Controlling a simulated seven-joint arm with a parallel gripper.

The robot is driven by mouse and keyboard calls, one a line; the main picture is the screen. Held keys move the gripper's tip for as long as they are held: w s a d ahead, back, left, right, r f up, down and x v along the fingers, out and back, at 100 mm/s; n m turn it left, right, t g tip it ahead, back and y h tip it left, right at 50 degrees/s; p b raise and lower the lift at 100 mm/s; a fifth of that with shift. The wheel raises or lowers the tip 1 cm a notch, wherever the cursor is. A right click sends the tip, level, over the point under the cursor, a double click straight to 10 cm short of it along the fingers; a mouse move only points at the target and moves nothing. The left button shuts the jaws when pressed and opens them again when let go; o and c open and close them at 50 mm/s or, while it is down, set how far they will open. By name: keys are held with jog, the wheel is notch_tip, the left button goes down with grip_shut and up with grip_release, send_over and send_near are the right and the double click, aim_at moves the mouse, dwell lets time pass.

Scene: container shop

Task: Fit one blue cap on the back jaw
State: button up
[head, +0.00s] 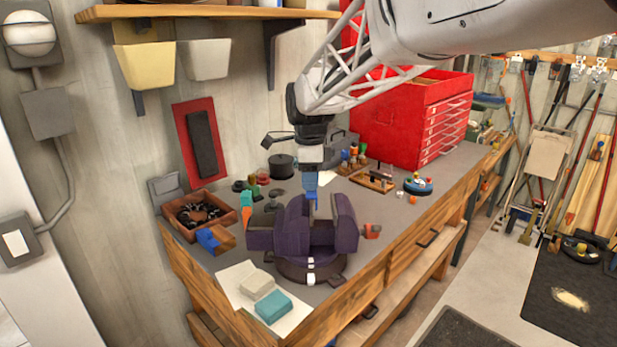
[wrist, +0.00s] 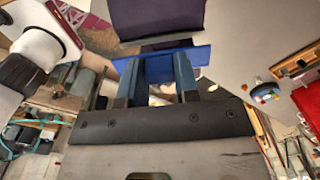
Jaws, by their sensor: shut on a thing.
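The purple vise (head: 292,230) stands on the bench, with two upright jaw parts and a gap between them. My gripper (head: 312,186) points down above the vise, between the jaws' upper ends. It is shut on a blue cap (head: 313,196), seen only as a small blue piece. In the wrist view, the blue cap (wrist: 203,56) lies across the tips of my fingers (wrist: 158,72), close to a purple jaw (wrist: 155,18). I cannot tell whether the cap touches that jaw. Another blue piece (head: 208,239), perhaps a second cap, lies left of the vise.
A wooden tray (head: 186,233) with dark parts stands at the left. White and teal blocks (head: 272,307) lie on a pale sheet in front. A red drawer cabinet (head: 395,125) stands behind. An orange-ended handle (head: 371,231) sticks out right of the vise.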

jog(key=shift+f, duration=1.65)
dwell(1.0)
jog(key=shift+a+f, duration=0.1)
jog(key=shift+a, duration=0.05)
dwell(1.4)
jog(key=o, duration=0.9)
jog(key=shift+r, duration=3)
